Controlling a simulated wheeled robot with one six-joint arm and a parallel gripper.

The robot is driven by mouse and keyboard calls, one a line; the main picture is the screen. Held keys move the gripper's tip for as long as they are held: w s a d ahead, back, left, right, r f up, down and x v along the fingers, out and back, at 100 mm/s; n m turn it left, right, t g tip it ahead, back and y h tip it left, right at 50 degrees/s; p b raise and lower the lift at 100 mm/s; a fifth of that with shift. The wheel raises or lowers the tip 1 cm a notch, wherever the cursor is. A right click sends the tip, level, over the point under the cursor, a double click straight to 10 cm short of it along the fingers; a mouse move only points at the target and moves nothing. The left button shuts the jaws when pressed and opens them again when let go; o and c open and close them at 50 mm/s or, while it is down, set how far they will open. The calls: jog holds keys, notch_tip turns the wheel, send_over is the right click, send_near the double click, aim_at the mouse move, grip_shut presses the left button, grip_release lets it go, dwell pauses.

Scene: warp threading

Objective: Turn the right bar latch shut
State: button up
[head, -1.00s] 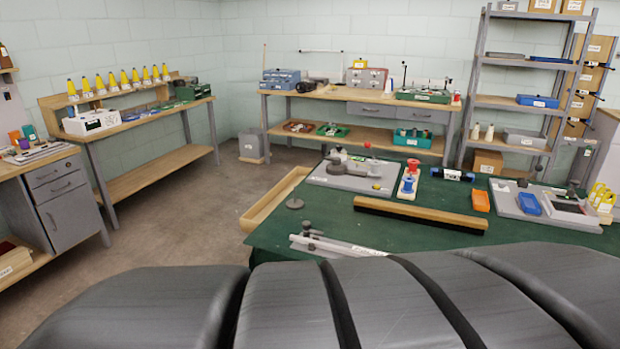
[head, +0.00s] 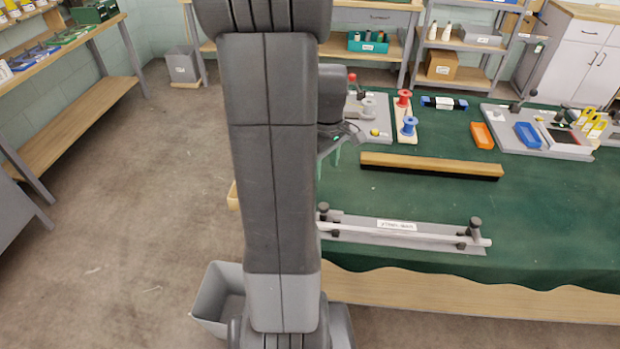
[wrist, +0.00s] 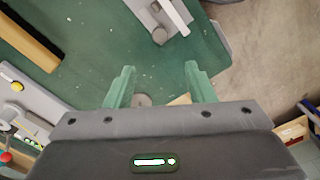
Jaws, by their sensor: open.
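The bar fixture is a grey plate (head: 400,238) near the front edge of the green table, with a white bar (head: 350,227) lying along it. The right bar latch (head: 475,226) is a dark knob at the bar's right end; its exact turn is too small to tell. The left latch (head: 323,212) is partly beside my arm. My gripper (head: 338,156) is open and empty above the table, beyond and left of the fixture. In the wrist view its green fingers (wrist: 158,80) are apart, and one end of the fixture with a dark knob (wrist: 160,36) shows at the top.
A long wood-backed brush (head: 430,164) lies behind the fixture. Red and blue spools (head: 407,125), an orange tray (head: 482,135) and a grey board (head: 540,145) stand farther back. The green cloth between brush and fixture is clear.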

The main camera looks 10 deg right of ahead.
notch_tip(320, 180, down, 14)
jog(key=shift+s+d+r+p, duration=0.1)
jog(key=shift+s+r+p, duration=0.1)
jog(key=shift+p, duration=0.15)
dwell(0.4)
jog(key=c, duration=1)
